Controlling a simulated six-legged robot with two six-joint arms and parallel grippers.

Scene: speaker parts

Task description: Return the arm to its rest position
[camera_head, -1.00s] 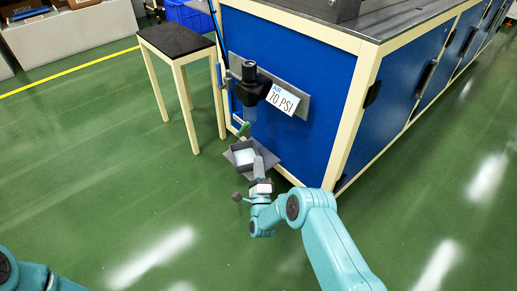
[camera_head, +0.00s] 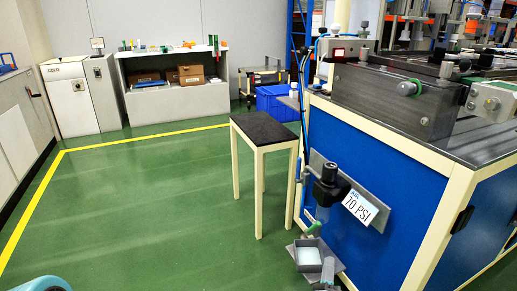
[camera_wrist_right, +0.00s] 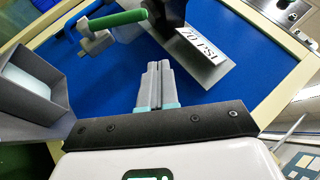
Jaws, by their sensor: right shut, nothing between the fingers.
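My right gripper (camera_head: 328,268) shows at the bottom of the head view, beside the small grey tray (camera_head: 305,262) low on the blue bench's side. In the right wrist view the gripper's two grey fingers (camera_wrist_right: 157,75) are together with nothing between them. They point toward the blue panel (camera_wrist_right: 200,85) and look apart from the green-handled valve (camera_wrist_right: 115,19) above them. Most of my right arm is below the head view's edge. A teal part of my left arm shows at the bottom left, and its gripper is out of view.
An air regulator (camera_head: 327,187) with a 70 PSI label (camera_head: 360,207) sticks out from the blue bench (camera_head: 400,230). A black-topped stool (camera_head: 264,131) stands to its left. Open green floor (camera_head: 130,210) lies further left. A white shelf (camera_head: 170,104) stands at the back.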

